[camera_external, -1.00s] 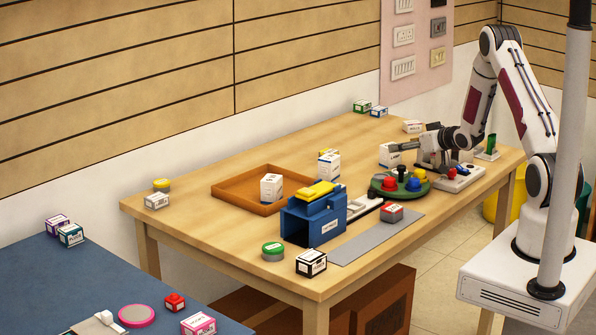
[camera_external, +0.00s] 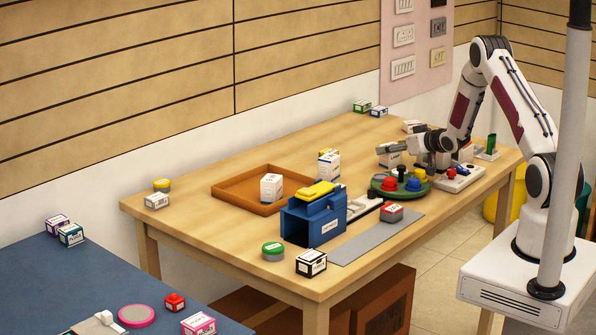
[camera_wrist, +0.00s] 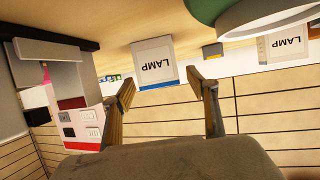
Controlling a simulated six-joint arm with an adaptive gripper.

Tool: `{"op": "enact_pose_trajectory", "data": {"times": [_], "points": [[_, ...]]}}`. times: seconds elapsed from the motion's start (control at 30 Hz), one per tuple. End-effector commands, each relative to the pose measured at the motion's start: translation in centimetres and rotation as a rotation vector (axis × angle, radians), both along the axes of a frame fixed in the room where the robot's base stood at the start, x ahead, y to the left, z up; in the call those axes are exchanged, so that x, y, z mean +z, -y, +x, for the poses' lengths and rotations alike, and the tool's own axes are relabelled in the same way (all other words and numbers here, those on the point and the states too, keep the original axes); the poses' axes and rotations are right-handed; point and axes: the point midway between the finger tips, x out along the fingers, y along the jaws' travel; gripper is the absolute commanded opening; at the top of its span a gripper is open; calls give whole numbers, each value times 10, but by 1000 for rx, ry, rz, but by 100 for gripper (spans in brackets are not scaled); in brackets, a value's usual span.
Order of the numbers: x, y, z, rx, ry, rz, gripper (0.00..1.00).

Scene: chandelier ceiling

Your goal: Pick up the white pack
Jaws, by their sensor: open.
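A white pack (camera_external: 391,160) stands upright on the wooden table at my gripper, partly hidden by it in the external view. In the wrist view a white pack marked LAMP (camera_wrist: 154,65), with a blue edge, appears upside down beyond and between my fingertips. In the external view my gripper (camera_external: 386,149) reaches left, level with the upper part of the pack. I cannot tell whether it touches the pack. Other white packs stand in the brown tray (camera_external: 232,200) and behind the blue holder (camera_external: 312,225).
A green round stand (camera_external: 414,192) with red, blue and yellow knobs sits close in front of the pack. A white fixture (camera_external: 462,178) stands to its right. Small boxes (camera_external: 378,112) lie at the back edge. The table behind the tray is clear.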

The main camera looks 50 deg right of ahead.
Motion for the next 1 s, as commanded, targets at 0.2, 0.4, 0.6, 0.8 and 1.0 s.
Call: {"op": "enact_pose_trajectory", "data": {"times": [0.2, 0.4, 0.6, 0.8, 1.0], "points": [[0, 0, 0, 0, 0, 0, 58], [0, 0, 0, 0, 0, 0, 58], [0, 0, 0, 0, 0, 0, 19], [0, 0, 0, 0, 1, 0, 16], [2, 0, 0, 0, 1, -1, 16]]}}
